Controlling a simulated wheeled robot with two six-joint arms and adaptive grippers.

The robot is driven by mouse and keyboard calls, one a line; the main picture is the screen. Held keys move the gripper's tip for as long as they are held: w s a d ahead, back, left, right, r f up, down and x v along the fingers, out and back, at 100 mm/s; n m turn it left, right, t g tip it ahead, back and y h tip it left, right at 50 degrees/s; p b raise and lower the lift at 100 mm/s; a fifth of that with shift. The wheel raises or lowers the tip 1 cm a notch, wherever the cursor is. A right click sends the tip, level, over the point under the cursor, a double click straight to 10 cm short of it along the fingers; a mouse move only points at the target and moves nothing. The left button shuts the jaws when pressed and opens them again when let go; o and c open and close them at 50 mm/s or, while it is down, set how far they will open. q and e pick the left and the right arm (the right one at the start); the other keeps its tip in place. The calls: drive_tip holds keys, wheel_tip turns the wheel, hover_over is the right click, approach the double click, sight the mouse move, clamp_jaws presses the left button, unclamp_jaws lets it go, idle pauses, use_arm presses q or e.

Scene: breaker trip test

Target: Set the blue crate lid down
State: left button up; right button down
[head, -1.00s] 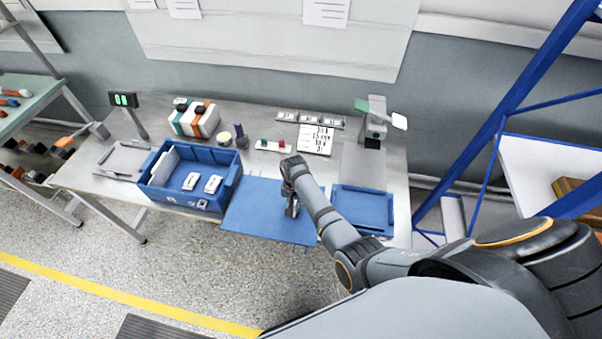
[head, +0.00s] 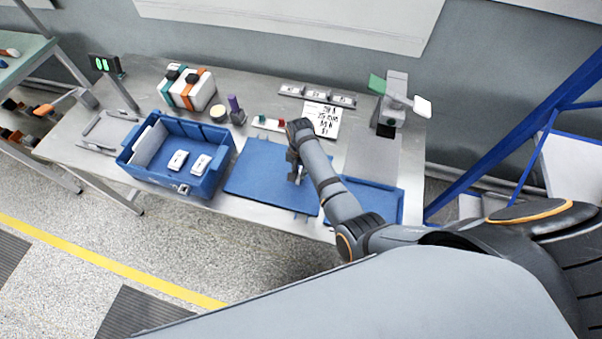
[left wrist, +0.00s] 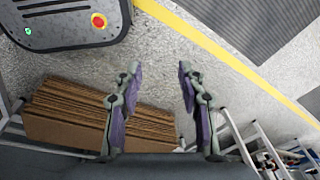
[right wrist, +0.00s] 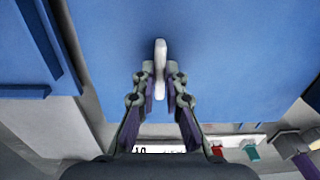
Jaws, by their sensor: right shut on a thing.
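The blue crate lid (head: 255,170) is a flat blue panel just right of the open blue crate (head: 148,176). It looks level, low over or on the table; I cannot tell if it touches. My right gripper (head: 294,176) is above the lid. In the right wrist view the right gripper (right wrist: 160,88) is shut on the lid's pale upright handle (right wrist: 160,52), and the blue lid (right wrist: 240,60) fills most of the picture. My left gripper (left wrist: 157,78) is open and empty over the floor in the left wrist view, outside the head view.
Two white devices (head: 190,162) lie in the crate. A blue tray (head: 387,203) is close to the lid's right. Behind the lid are a white card (head: 322,118), a purple-topped object (head: 236,109) and a small red-and-green part (head: 268,123). A grey stand (head: 390,105) is at back right.

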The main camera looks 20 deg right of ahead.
drive_tip(key=shift+s+a+r, duration=0.1)
drive_tip(key=shift+s, duration=0.05)
drive_tip(key=shift+a, duration=0.15)
drive_tip(key=c, duration=1.5)
unclamp_jaws()
drive_tip(key=shift+o, duration=0.5)
use_arm(q)
drive_tip(key=shift+s+a, duration=0.2)
drive_tip(key=shift+s, duration=0.35)
drive_tip(key=shift+s+a, duration=0.15)
drive_tip(key=shift+s, duration=0.35)
drive_tip(key=shift+w, duration=0.1)
use_arm(e)
wheel_tip(320, 180, up, 8)
drive_tip(key=p, duration=0.7)
drive_tip(key=shift+f+p, duration=0.2)
drive_tip(key=shift+p, duration=0.1)
use_arm(q)
wheel_tip(320, 180, up, 7)
drive_tip(key=shift+w+b, duration=0.3)
drive_tip(key=shift+b, duration=0.05)
use_arm(e)
drive_tip(key=shift+r, duration=2.25)
use_arm(q)
drive_tip(key=shift+d+f, duration=0.1)
